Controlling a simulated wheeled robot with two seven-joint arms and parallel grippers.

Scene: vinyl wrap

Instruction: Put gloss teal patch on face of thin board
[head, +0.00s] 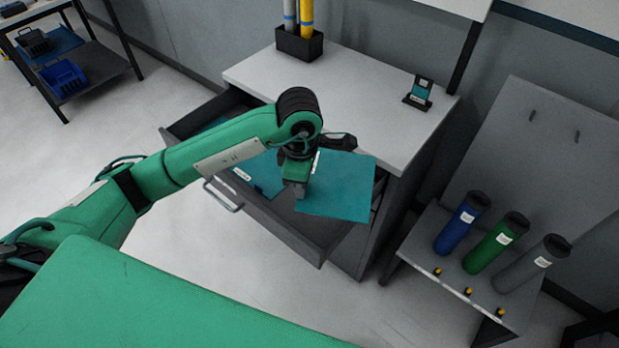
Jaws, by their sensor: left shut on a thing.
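My left gripper (302,184) is shut on a flat teal patch (342,188) and holds it by its left edge, over the right part of an open drawer (315,241). Another teal piece with a white label (262,176) lies inside the drawer, partly hidden by my left arm. I cannot tell for sure which thing is the thin board; a grey upright panel (555,165) stands at the right behind a low bench. My right gripper is not in view.
The drawer belongs to a cabinet with a light top (365,85). On it stand a black holder with rolls (299,45) and a small sample stand (419,93).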

